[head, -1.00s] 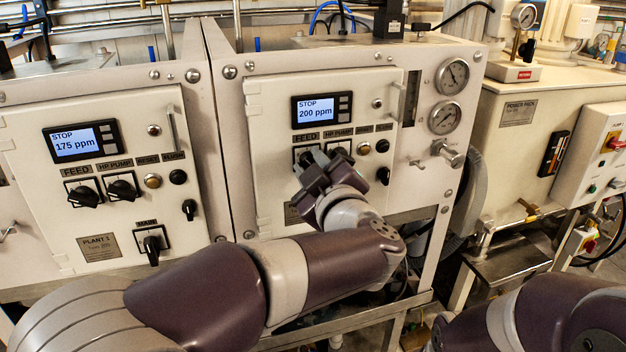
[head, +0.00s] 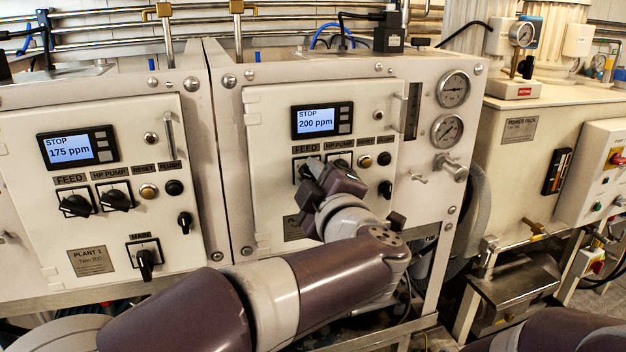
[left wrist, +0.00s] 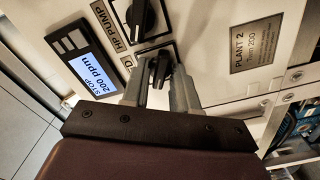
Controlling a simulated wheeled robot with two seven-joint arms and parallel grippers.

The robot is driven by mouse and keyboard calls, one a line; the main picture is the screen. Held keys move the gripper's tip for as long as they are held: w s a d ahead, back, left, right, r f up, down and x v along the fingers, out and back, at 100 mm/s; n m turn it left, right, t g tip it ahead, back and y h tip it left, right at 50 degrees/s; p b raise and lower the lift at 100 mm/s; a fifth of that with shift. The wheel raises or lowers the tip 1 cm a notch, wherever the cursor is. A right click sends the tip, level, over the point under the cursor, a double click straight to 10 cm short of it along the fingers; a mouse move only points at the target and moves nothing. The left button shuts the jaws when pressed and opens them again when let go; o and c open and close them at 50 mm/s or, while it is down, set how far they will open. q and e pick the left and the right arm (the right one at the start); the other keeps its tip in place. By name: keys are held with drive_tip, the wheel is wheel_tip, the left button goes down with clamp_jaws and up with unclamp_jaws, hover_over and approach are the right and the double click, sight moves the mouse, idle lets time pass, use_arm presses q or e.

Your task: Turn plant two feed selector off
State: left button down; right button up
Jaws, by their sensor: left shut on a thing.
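The plant two panel (head: 270,195) is in the middle of the head view, its display (head: 322,120) reading STOP, 200 ppm. My left gripper (head: 309,172) is at the black feed selector, under the FEED label (head: 305,149), and mostly hides it. In the left wrist view the feed selector (left wrist: 159,70) sits between the two fingers of my left gripper (left wrist: 161,82), which are shut on its handle. The HP pump selector (left wrist: 139,18) is beside it. My right gripper is not in view.
Plant one's panel (head: 40,220) is at the left with similar selectors. Right of the feed selector are small buttons (head: 384,158) and a lower black knob (head: 385,188). Gauges (head: 453,89) and a valve are on the right edge. A power pack (head: 520,170) stands further right.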

use_arm(q)
drive_tip(key=c, duration=1.2)
unclamp_jaws()
drive_tip(key=shift+o, duration=0.2)
drive_tip(key=b+v, duration=0.1)
drive_tip(key=v, duration=1.1)
drive_tip(key=shift+s, duration=0.35)
drive_tip(key=shift+w+d+r, duration=0.1)
